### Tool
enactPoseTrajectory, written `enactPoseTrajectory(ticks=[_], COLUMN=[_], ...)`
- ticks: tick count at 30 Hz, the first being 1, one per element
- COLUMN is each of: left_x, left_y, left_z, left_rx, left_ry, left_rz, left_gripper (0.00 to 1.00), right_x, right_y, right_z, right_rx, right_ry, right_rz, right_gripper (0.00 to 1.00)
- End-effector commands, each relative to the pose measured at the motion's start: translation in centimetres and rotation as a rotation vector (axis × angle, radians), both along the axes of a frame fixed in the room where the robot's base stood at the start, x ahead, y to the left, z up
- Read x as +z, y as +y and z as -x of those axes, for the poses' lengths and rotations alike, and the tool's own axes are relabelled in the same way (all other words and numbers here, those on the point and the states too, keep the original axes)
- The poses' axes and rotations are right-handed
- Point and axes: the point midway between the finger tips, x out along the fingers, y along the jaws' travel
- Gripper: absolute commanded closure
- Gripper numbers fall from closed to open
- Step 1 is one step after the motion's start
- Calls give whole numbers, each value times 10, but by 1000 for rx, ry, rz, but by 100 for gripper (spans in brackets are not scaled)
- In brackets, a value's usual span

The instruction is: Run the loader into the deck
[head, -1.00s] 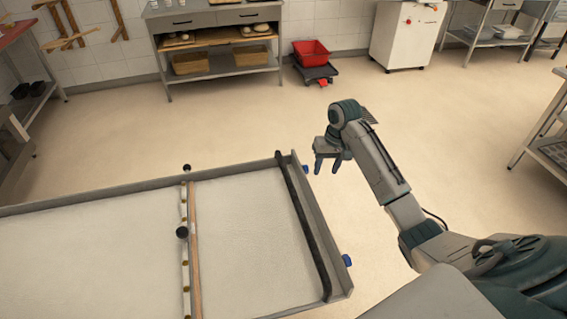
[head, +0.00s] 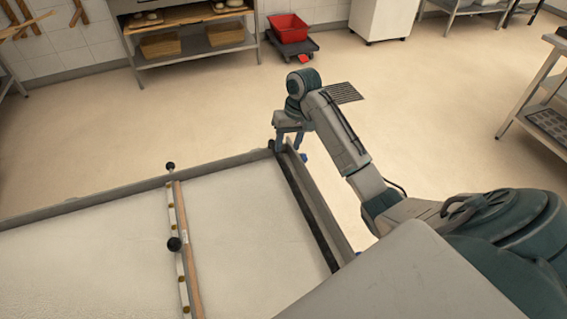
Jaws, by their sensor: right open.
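The loader (head: 247,210) is a wide, shallow frame with a pale cloth-like bed and grey metal rims, filling the lower left of the head view. A wooden bar (head: 189,255) with a metal strip and black knobs crosses it. A dark bar (head: 305,208) runs along its right end. My right gripper (head: 288,146) is open at the loader's far right corner, with its fingers pointing down close to the rim. I cannot tell whether they touch it. My left gripper is out of view. The deck oven is not in view.
A steel table (head: 190,50) with baskets stands by the back wall. A red crate (head: 287,28) on a dark dolly and a white cabinet (head: 384,18) stand there too. A rack (head: 545,100) stands at right. The floor (head: 430,120) between is clear, with a drain grate (head: 343,92).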

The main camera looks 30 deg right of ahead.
Motion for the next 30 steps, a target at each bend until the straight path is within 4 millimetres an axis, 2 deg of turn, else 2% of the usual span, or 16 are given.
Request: enactPoseTrajectory(ticks=[1,3,9,16,26,30], left_x=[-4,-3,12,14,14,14], left_y=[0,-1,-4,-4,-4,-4], left_z=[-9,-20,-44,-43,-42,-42], left_rx=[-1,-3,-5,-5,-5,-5], left_ry=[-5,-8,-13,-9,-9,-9], left_rz=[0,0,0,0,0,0], left_gripper=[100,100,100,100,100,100], right_x=[-11,-18,-41,-61,-65,-65], right_y=[2,3,8,12,13,13], right_z=[0,-1,-2,-3,-3,-3], right_rx=[0,1,1,1,2,1], right_ry=[0,0,2,1,0,0], right_rz=[-1,-1,0,-1,0,0], right_gripper=[57,57,57,57,57,82])
